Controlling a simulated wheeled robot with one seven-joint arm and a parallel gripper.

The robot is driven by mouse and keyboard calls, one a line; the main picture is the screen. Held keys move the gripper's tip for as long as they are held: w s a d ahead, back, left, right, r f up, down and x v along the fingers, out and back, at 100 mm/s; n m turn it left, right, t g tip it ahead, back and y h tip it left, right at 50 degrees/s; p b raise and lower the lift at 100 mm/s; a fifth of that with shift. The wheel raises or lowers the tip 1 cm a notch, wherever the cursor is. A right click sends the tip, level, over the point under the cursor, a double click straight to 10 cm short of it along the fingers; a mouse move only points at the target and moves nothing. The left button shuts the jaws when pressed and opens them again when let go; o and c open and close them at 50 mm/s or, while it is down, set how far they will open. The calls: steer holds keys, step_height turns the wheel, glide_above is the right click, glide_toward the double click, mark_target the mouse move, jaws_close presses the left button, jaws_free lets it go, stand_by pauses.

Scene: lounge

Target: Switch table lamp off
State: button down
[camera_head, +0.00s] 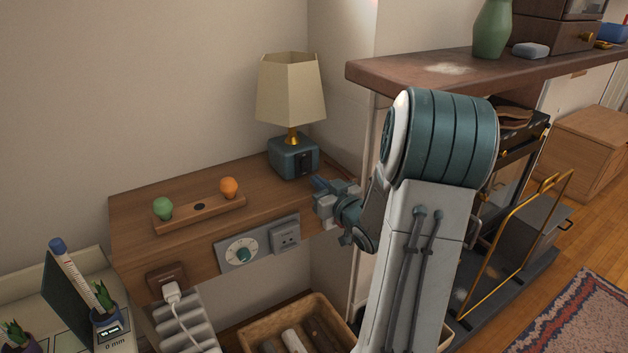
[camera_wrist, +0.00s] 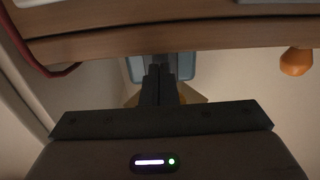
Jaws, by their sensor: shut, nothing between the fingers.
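The table lamp (camera_head: 290,92) stands upright on a wooden wall shelf, with a cream faceted shade, a brass neck and a blue-grey base (camera_head: 284,160). A dark panel (camera_head: 306,162) is on the base's front; its switch position is too small to tell. I cannot tell whether the lamp is lit. My gripper (camera_head: 319,184) is shut and empty, just in front of and slightly below the base. In the wrist view, which looks upside down, the shut fingers (camera_wrist: 158,72) partly hide the lamp base (camera_wrist: 184,66). Contact cannot be told.
The wooden shelf (camera_head: 135,215) also bears a tray (camera_head: 200,214) with a green and an orange bulb-like piece (camera_head: 229,187). A dial panel (camera_head: 242,250) and a socket (camera_head: 286,236) are on its front edge. A brown counter (camera_head: 440,70) is right of the lamp, near my arm.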

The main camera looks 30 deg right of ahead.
steer(key=s+f, duration=0.1)
steer(key=s, duration=0.9)
steer(key=shift+d+f, duration=0.25)
steer(key=shift+d, duration=0.15)
